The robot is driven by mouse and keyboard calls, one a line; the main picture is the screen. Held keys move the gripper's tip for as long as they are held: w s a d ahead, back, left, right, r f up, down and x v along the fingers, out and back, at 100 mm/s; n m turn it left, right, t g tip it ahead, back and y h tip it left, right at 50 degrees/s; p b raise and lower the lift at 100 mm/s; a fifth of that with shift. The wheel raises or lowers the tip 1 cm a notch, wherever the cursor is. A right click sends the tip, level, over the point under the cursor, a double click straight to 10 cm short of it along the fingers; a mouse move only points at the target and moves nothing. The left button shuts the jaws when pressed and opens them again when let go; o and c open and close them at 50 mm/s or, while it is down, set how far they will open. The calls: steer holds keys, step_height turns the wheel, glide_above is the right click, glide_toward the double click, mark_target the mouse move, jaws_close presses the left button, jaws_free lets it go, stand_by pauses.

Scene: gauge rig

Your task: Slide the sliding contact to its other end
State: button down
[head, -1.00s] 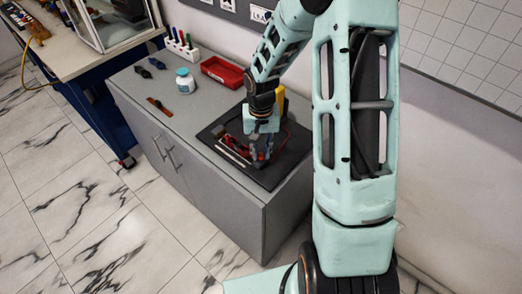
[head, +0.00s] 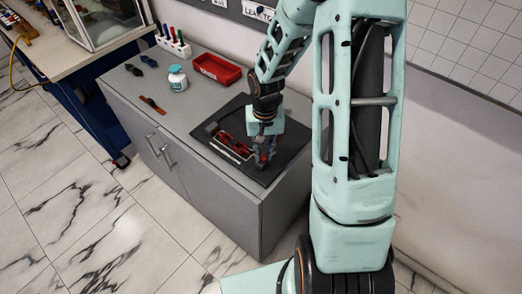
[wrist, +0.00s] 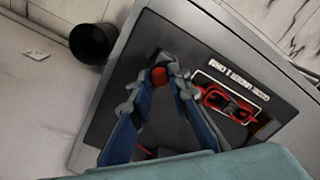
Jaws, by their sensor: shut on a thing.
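My gripper (wrist: 160,76) is low over the black board on the grey cabinet, near its right front part in the head view (head: 262,164). Its fingertips are closed on a small red piece (wrist: 158,77), seen between them in the wrist view. I cannot tell for sure whether this piece is the sliding contact. A red-framed unit (wrist: 231,104) lies on the board beside the fingers, next to a white label strip (wrist: 238,80). In the head view the red unit (head: 233,145) is just left of my gripper. The fingers hide part of the board.
The black board (head: 222,161) lies on the cabinet top (head: 200,103). A red tray (head: 217,69), a white jar with a blue lid (head: 177,79) and a pen rack (head: 173,45) stand farther back. A black bin (wrist: 92,43) shows in the wrist view.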

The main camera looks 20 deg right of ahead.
mark_target(267, 167)
steer(key=c, duration=1.8)
jaws_free()
steer(key=shift+s+d, duration=0.55)
steer(key=shift+s, duration=0.1)
steer(key=shift+w+a, duration=0.1)
steer(key=shift+w+r, duration=0.1)
steer(key=shift+r, duration=0.3)
step_height(267, 167, up, 11)
steer(key=shift+r, duration=0.1)
